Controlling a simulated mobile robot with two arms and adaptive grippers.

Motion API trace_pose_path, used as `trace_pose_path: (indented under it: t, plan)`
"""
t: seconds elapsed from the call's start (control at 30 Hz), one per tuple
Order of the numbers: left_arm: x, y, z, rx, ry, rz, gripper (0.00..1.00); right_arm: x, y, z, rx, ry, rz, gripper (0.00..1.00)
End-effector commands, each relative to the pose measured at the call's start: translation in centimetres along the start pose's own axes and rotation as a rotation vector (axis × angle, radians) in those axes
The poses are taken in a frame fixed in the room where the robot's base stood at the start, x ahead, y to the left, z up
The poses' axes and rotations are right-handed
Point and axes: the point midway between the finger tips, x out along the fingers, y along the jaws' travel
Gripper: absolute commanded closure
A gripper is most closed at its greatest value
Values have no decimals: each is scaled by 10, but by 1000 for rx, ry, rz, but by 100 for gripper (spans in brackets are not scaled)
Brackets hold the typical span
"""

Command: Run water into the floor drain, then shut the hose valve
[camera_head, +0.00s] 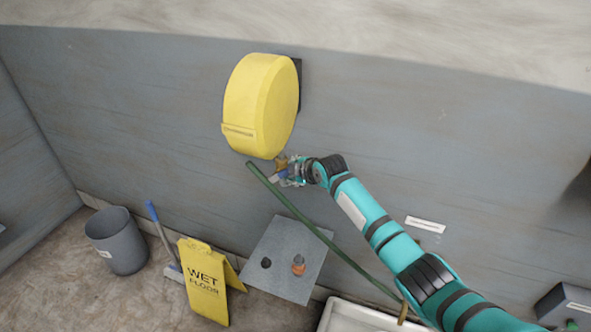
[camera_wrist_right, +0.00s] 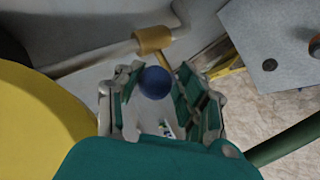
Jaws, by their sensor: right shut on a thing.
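The yellow hose reel (camera_head: 262,105) is on the grey wall. Below it, my right gripper (camera_head: 284,174) is at a small brass valve (camera_head: 281,163). In the right wrist view, the brass valve body (camera_wrist_right: 152,40) lies just beyond the fingers, and the valve's round blue knob (camera_wrist_right: 155,82) sits between the fingers of my right gripper (camera_wrist_right: 160,88), which is shut on it. A green hose (camera_head: 310,225) slants from below the reel down to the right, passing behind my arm; it ends near a brass nozzle (camera_head: 403,311). No water shows. I cannot make out the floor drain. My left gripper is not in view.
A grey plate (camera_head: 283,238) with a dark hole and an orange piece is below the valve. A yellow wet floor sign (camera_head: 204,285), a broom (camera_head: 160,235) and a grey bin (camera_head: 118,242) stand left. A white basin (camera_head: 345,318) is at the bottom edge.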

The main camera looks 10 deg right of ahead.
Motion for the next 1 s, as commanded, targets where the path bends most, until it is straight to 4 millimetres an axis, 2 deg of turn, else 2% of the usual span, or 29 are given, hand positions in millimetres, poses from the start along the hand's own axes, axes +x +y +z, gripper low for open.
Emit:
trace_pose_path:
  t: [0.03,0.23,0.6,0.63,0.77,1.0]
  plan:
    - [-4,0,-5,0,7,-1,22,-4,15,-2,-8,-6,17,100]
    - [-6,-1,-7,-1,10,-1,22,-3,16,-4,-23,-27,1,100]
    - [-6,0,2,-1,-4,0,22,-3,16,-4,-26,-29,-2,100]
    - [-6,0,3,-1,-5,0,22,-3,16,-4,-26,-29,-1,60]
    - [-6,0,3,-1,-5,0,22,-3,14,-4,-26,-29,-5,43]
    - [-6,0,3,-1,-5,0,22,-2,10,-4,-26,-29,-14,42]
